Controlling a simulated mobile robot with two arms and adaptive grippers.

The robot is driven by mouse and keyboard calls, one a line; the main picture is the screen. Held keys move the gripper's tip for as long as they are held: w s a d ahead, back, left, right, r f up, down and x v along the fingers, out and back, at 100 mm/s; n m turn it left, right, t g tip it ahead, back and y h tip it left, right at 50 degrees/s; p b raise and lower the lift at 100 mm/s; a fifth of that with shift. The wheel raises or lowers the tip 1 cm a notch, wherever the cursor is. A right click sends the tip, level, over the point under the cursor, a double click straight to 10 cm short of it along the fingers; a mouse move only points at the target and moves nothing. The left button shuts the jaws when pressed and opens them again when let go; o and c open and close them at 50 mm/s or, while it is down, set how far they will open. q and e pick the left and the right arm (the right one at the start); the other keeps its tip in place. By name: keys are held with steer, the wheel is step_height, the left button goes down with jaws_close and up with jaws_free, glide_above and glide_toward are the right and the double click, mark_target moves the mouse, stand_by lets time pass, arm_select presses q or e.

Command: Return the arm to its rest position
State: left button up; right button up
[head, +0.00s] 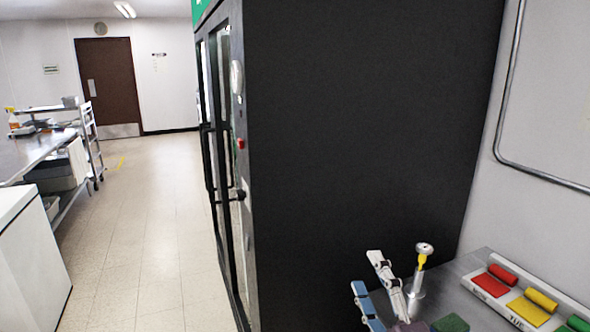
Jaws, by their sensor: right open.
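My right gripper (367,273) is at the bottom, right of centre, with one white and one light blue finger standing apart. It is open, with nothing seen between the fingers. It is in front of the tall black cabinet (365,130), beside the left end of a grey metal counter (462,268). Most of my right arm is below the picture's edge. My left gripper is not in view.
Close to the right gripper stands a metal post with a round top and yellow part (421,262). A green block (450,324) and a white tray with red, yellow and green rolled cloths (484,286) are nearby. The floor aisle (150,220) at left is clear.

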steer(key=s+d+f+m+g+h, duration=0.2)
steer(key=s+d+f+m+g, duration=0.15)
steer(key=f, duration=0.35)
steer(key=s+d+f+m+g+h, duration=0.2)
steer(key=s+f+m, duration=0.25)
steer(key=f, duration=0.25)
steer(key=s+d+f+m+g+h, duration=0.2)
steer(key=s+d+f+m+g, duration=0.15)
steer(key=f, duration=0.45)
steer(key=s+a+f+m+g+y, duration=0.1)
steer(key=s+f+m+g, duration=0.3)
steer(key=s, duration=0.5)
steer(key=s+a+f+m+g+y, duration=0.15)
steer(key=s+f+g, duration=0.25)
steer(key=s+f, duration=0.4)
step_height(320, 180, down, 23)
steer(key=s+g, duration=0.1)
steer(key=s, duration=0.2)
steer(key=s+d+f+g+h, duration=0.1)
steer(key=s+d+f, duration=0.1)
steer(key=s+f, duration=1.4)
steer(key=shift+s+d+f+n, duration=0.25)
steer(key=shift+d+f+n, duration=0.05)
steer(key=shift+f, duration=0.2)
